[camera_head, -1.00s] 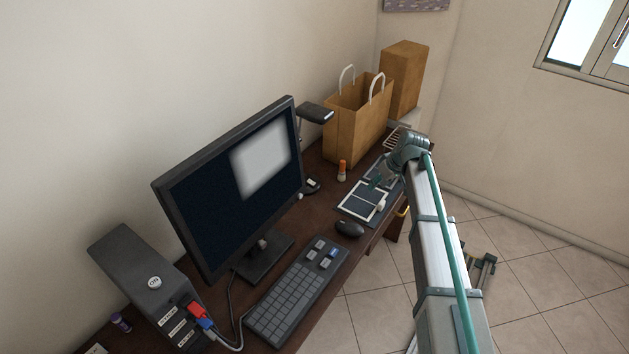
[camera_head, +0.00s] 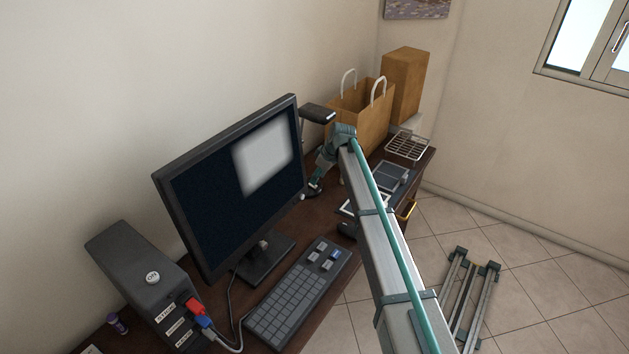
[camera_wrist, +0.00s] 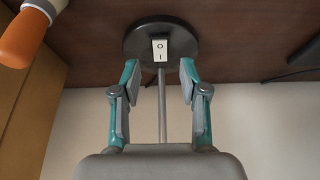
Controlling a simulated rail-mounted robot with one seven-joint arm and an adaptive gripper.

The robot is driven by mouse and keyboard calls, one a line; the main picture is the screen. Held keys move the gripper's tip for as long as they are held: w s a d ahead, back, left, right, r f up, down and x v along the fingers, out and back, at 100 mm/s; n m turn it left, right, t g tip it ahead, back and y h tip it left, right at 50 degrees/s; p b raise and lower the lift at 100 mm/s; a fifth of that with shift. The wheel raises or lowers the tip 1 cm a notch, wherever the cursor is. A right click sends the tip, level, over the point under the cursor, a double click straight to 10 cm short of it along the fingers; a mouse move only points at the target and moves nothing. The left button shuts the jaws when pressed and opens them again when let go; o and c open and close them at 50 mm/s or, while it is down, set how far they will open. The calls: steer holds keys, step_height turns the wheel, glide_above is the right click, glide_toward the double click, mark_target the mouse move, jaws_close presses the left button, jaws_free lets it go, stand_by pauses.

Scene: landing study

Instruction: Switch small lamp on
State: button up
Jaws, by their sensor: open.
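The small lamp (camera_head: 317,113) stands behind the monitor's right edge in the head view, with a dark flat head on a thin post. A thin grey stem (camera_wrist: 162,105) runs from the base between my fingers. My gripper (camera_head: 318,172) is at the lamp's base in the head view. In the wrist view my gripper (camera_wrist: 160,74) is open, its two fingertips on either side of the switch and just short of it. I cannot tell whether they touch the base.
The monitor (camera_head: 230,185) stands left of the lamp. A paper bag (camera_head: 365,120) is close behind my gripper. An orange-and-white bottle (camera_wrist: 24,36) is near in the wrist view. The keyboard (camera_head: 295,295), mouse (camera_head: 346,229) and wire tray (camera_head: 408,147) are also on the desk.

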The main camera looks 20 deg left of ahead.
mark_target(315, 186)
steer(key=shift+p+x, duration=0.3)
steer(key=shift+x, duration=1.7)
steer(key=shift+c, duration=0.2)
jaws_close()
